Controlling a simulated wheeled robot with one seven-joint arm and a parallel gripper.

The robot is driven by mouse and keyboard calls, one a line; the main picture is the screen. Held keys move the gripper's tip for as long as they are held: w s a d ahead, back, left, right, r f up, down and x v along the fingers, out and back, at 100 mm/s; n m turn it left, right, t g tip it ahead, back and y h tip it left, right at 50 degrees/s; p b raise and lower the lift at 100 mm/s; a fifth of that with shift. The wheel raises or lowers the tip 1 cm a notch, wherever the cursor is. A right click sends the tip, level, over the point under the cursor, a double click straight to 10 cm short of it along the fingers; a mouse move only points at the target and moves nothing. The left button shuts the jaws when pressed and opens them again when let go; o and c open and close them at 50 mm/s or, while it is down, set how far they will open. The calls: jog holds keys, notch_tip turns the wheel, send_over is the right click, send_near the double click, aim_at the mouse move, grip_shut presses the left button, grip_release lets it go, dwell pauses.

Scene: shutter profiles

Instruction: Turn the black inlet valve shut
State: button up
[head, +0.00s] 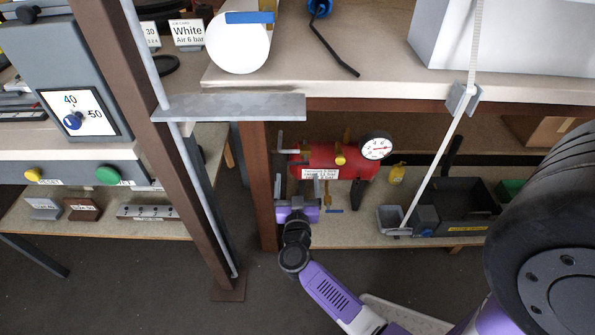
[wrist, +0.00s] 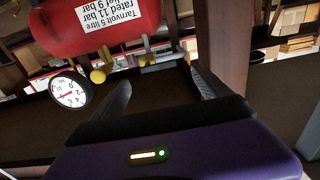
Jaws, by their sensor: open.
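A red air tank (head: 322,160) with a white label lies under the bench in the head view; it also fills the top left of the wrist view (wrist: 75,30), label upside down. Small grey fittings (head: 280,142) show at its left end. In the wrist view a grey and dark fitting (wrist: 149,58) sits just beyond the space between my fingers. I cannot tell for certain which part is the black inlet valve. My gripper (head: 298,190) is open and empty, just below the tank's left end; its two fingers also show apart in the wrist view (wrist: 162,82).
A round gauge (head: 376,146) and brass-coloured knob (head: 340,154) are on the tank. A brown bench leg (head: 261,190) stands close left of my gripper. A yellow bottle (head: 397,173) and dark tray (head: 465,203) stand right on the lower shelf (head: 365,232).

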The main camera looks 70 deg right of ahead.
aim_at(298, 163)
jog(key=b+x, duration=0.2)
jog(key=x, duration=0.6)
jog(key=shift+s+d+b, duration=0.1)
jog(key=shift+b, duration=0.2)
jog(key=c, duration=1.4)
jog(key=shift+o, duration=0.2)
